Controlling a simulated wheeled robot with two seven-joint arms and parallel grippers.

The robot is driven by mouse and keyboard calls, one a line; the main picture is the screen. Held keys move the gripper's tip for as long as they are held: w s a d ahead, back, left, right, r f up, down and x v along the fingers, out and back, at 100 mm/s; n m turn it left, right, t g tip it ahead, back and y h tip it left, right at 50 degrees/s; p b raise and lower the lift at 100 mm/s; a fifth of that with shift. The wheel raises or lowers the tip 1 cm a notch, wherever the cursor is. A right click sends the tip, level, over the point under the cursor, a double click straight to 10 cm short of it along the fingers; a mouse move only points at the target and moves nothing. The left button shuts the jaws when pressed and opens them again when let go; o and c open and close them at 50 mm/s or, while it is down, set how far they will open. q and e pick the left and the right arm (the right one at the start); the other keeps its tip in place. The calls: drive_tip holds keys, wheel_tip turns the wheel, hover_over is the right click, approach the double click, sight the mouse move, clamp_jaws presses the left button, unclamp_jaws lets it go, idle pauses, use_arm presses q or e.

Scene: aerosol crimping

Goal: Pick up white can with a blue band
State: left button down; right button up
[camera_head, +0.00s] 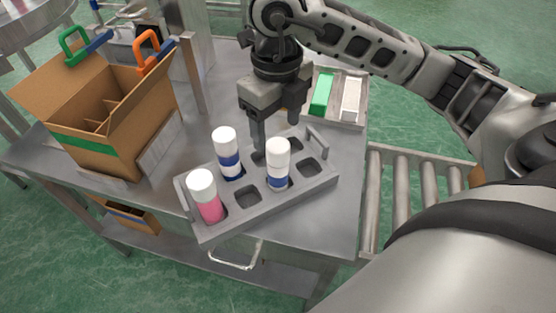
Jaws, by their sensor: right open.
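A white can with a blue band (278,163) stands upright in the grey tray (213,232), near its middle right. A second white can with a blue band (227,153) stands in the tray's back row, to the left. A white and pink can (208,203) stands at the tray's front left. My right gripper (275,135) points down over the back of the tray, close to the right blue-banded can. It is open; one finger shows just left of that can, and the other is partly hidden. I cannot tell whether it touches the can. My left gripper is not in view.
An open cardboard box (95,140) with dividers stands at the left of the metal table. A grey tray with a green block (322,94) and a white block (351,98) lies at the back right. A roller conveyor (400,190) runs right of the table.

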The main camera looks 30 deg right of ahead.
sight(278, 145)
drive_tip(key=shift+d+f+p, duration=0.1)
drive_tip(key=shift+f+p, duration=0.3)
drive_tip(key=shift+f, duration=2.45)
clamp_jaws()
